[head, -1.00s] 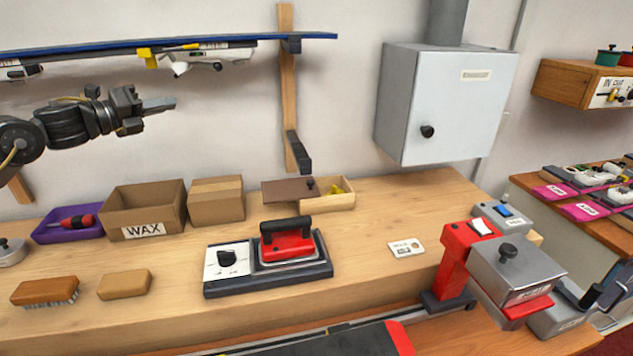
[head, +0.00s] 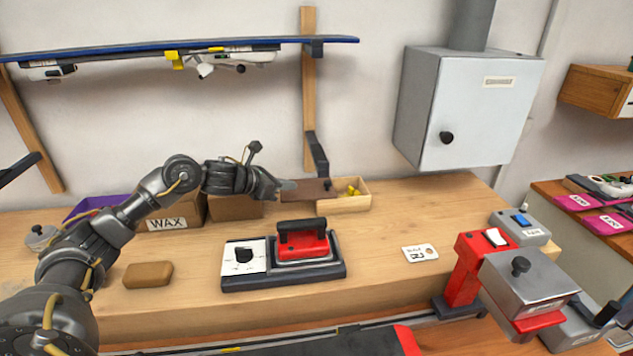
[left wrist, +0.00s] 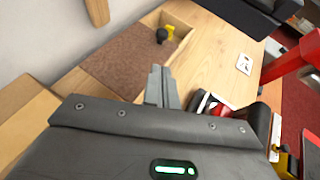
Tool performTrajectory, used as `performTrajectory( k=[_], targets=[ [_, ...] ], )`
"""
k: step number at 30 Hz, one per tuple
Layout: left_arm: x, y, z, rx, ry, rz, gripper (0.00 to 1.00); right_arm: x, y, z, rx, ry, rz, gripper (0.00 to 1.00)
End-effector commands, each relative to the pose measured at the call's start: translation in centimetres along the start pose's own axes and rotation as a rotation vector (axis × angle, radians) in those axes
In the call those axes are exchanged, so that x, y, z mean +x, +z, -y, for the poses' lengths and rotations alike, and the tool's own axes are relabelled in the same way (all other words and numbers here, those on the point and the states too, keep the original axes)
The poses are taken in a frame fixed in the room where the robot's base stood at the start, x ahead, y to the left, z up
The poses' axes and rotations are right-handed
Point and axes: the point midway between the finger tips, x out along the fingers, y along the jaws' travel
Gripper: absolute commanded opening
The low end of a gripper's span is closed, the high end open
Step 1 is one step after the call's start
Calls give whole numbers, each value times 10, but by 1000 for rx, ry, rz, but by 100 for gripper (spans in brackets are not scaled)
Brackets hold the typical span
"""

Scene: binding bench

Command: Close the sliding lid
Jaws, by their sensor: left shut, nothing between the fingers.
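A small light wooden box (head: 352,203) stands at the back of the bench. Its brown sliding lid (head: 309,189) is drawn to the left, so the right part of the box is open and shows yellow pieces (head: 352,190). A black knob (head: 327,184) sits near the lid's right end. My left gripper (head: 288,185) is at the lid's left end, fingers together with nothing between them. In the left wrist view its fingertips (left wrist: 160,72) overlap the near edge of the lid (left wrist: 125,58); I cannot tell if they touch. My right gripper is not in view.
Cardboard boxes, one marked WAX (head: 170,222), stand left of the lid, under my forearm. A red iron (head: 302,243) on its base sits in front.

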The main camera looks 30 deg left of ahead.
Motion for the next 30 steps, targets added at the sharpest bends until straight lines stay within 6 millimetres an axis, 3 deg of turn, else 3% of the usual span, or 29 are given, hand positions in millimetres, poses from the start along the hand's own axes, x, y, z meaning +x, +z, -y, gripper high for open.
performTrajectory(
  k=[9, 15, 21, 30],
  targets=[
    [65, 4, 2, -5, -3, 0, 0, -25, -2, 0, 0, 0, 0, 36],
    [90, 11, 1, -3, -1, 0, 0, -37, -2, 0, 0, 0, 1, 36],
    [101, 12, 1, -1, -1, 0, 0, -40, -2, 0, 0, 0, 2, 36],
    [102, 12, 0, 0, -1, 0, 0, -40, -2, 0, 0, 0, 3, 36]
  ],
)
